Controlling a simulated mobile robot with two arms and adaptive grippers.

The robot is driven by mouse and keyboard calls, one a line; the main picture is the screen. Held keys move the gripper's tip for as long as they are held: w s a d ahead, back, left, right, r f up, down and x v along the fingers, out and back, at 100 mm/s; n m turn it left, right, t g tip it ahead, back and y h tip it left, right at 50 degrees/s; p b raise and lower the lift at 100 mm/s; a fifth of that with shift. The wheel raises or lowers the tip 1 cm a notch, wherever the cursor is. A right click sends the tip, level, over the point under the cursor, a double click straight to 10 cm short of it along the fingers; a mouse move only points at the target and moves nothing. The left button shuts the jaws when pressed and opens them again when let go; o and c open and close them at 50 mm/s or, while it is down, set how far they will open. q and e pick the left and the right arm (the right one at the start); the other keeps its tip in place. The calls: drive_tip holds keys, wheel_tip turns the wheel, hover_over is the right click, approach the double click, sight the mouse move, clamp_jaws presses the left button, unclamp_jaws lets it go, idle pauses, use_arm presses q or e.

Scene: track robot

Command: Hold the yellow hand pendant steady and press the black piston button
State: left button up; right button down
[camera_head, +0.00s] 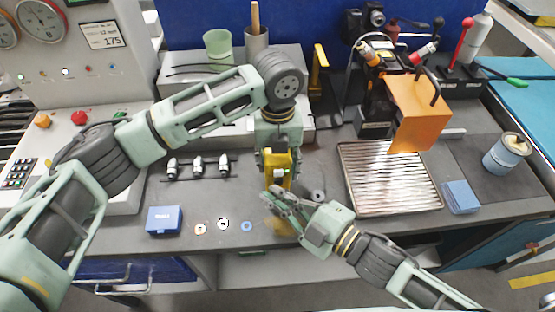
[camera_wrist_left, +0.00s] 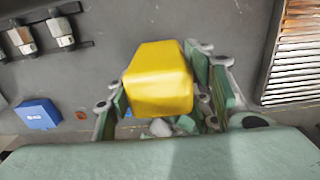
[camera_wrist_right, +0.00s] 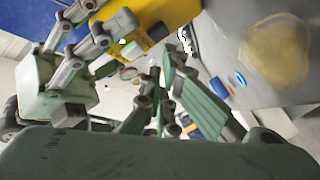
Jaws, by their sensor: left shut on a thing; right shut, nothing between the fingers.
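The yellow hand pendant (camera_head: 281,168) is upright above the front middle of the bench. My left gripper (camera_head: 277,160) is shut on it from above. In the left wrist view the yellow block of the pendant (camera_wrist_left: 158,78) sits between the left fingers (camera_wrist_left: 165,105). My right gripper (camera_head: 273,195) is shut and empty just below and in front of the pendant. In the right wrist view, its fingers (camera_wrist_right: 165,85) are close to the pendant (camera_wrist_right: 158,18), with small buttons on its face. I cannot clearly make out the black piston button, nor whether the fingers touch the pendant.
A blue box (camera_head: 164,220) and several small rings lie at the front left of the bench. A metal grate (camera_head: 390,178), a blue block (camera_head: 460,196) and an orange part (camera_head: 417,108) are at the right. A row of metal fittings (camera_head: 198,167) lies behind the blue box.

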drive_tip(key=shift+w, duration=0.3)
drive_tip(key=shift+w, duration=0.5)
idle(0.5)
drive_tip(key=shift+s, duration=1)
drive_tip(key=shift+s, duration=3)
use_arm(q)
drive_tip(key=o, duration=1.6)
drive_tip(key=shift+o, duration=0.2)
